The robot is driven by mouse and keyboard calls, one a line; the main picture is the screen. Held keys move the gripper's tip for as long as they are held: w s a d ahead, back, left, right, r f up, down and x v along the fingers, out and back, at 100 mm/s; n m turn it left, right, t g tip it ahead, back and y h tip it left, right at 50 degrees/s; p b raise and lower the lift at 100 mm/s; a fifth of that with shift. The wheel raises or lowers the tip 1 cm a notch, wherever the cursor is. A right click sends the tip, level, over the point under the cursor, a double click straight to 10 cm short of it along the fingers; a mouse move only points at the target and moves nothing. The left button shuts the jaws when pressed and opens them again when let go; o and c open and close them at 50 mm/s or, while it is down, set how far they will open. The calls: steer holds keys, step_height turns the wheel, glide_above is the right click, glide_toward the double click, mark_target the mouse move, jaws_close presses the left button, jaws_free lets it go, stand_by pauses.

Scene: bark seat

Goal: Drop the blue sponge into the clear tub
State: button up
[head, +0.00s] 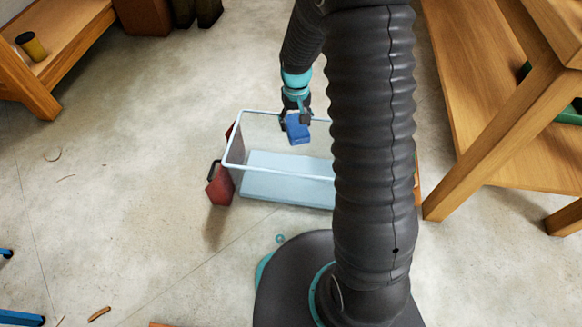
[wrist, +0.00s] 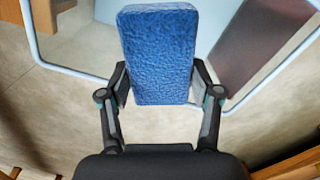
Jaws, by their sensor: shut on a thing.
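The blue sponge (head: 298,129) is held in my gripper (head: 296,117), whose fingers are shut on its two sides. In the wrist view the sponge (wrist: 158,55) stands out between the two fingers of my gripper (wrist: 160,85). The clear tub (head: 232,163) stands on the floor, with a pale rim and a light blue bottom. In the head view the sponge shows over the tub's far part, near the back rim. The tub's rim also shows in the wrist view (wrist: 58,68). My arm hides the tub's right side in the head view.
A red container (head: 220,184) stands on the floor close to the tub's left side. A wooden bench (head: 470,110) is on the right, and another wooden piece (head: 60,40) with a dark and yellow cup (head: 31,46) is at the upper left. The floor on the left is mostly clear.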

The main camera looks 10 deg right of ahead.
steer(key=o, duration=1)
steer(key=shift+r, duration=0.1)
step_height(320, 180, up, 12)
steer(key=shift+f, duration=0.1)
stand_by(0.4)
